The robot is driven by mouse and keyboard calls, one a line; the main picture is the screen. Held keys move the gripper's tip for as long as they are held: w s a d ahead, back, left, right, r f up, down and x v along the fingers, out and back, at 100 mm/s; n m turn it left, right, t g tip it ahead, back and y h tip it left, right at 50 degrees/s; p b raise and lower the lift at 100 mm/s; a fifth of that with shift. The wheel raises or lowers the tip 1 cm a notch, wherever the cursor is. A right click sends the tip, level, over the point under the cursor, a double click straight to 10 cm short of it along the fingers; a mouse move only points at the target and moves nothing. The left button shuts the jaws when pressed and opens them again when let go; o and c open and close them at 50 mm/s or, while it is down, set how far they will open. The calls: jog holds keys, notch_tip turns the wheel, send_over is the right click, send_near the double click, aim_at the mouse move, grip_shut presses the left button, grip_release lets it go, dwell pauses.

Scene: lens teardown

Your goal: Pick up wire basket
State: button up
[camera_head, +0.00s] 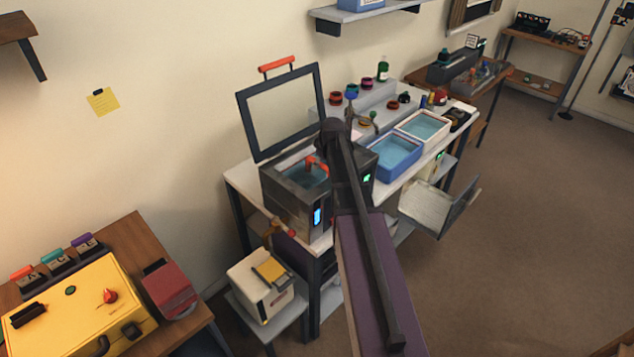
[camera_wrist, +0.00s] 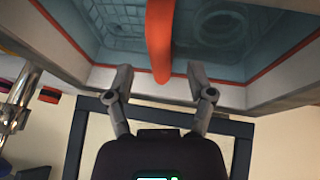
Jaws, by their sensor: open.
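The wire basket (camera_wrist: 122,22) sits in the blue water of a metal tank, its mesh showing at the upper left of the wrist view. Its orange handle (camera_wrist: 160,38) rises toward the wrist camera; an orange piece (camera_head: 311,161) also shows above the tank in the head view. My gripper (camera_wrist: 161,82) is open, with one finger on each side of the handle's near end. I see gaps between the fingers and the handle. In the head view my own arm hides the gripper.
The tank unit (camera_head: 285,203) stands on a white bench, its framed lid (camera_head: 284,112) raised behind it. Blue (camera_head: 396,170) and white (camera_head: 420,118) water trays lie to the right. Small jars (camera_head: 336,98) stand on a step behind. A yellow case (camera_head: 70,315) is at lower left.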

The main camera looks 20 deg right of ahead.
aim_at(321, 163)
jog(key=shift+b+x, duration=1.25)
jog(key=shift+x, duration=0.45)
grip_shut()
